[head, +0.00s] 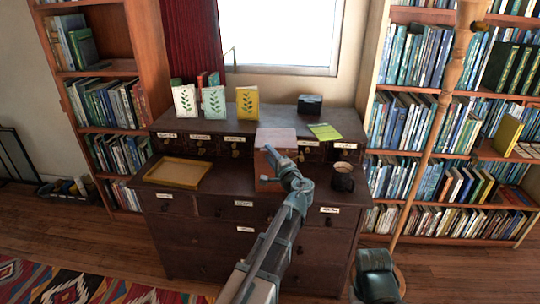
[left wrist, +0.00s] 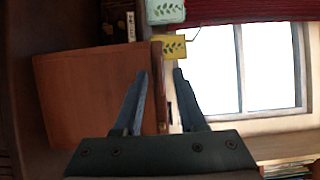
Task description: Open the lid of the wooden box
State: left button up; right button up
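The wooden box (head: 266,170) stands on the dark chest of drawers, right of its middle. Its lid (head: 275,137) lies flat on top and looks closed. My left gripper (head: 272,156) is at the front of the box, near the lid's front edge, and hides part of the front. In the left wrist view the box (left wrist: 90,95) shows sideways, filling the left side. There my left gripper (left wrist: 162,75) has its fingers apart, with a thin brown edge, seemingly the lid's, between them. I cannot tell whether they touch it.
A shallow yellow tray (head: 178,172) lies left of the box on the chest (head: 225,185). A dark mug (head: 343,178) stands close to its right. Upright leaf-patterned books (head: 247,103) and a small black box (head: 310,104) stand behind. A wooden pole (head: 428,140) rises at right.

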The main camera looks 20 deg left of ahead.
pick_arm(q)
jog(key=shift+c, duration=0.3)
grip_shut()
dwell(1.1)
